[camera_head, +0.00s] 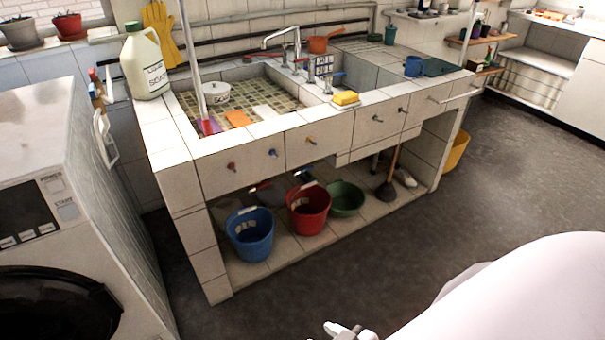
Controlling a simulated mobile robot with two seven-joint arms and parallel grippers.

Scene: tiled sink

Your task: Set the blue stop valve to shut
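A small blue-handled knob (273,152), which looks like the blue stop valve, is on the tiled front of the sink unit (240,180). A red knob (231,166) is to its left and an orange one (310,140) to its right. The blue knob is too small to tell how its handle is turned. My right arm comes in from the lower right. A pale part that looks like my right gripper (345,331) shows at the bottom edge, cut off, well apart from the sink; its fingers cannot be made out. My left gripper is not in view.
Below the knobs, a blue bucket (249,236), a red bucket (308,210) and a green basin (345,199) stand on the low shelf. A washing machine (60,200) stands at left. The grey floor (400,240) before the sink is clear.

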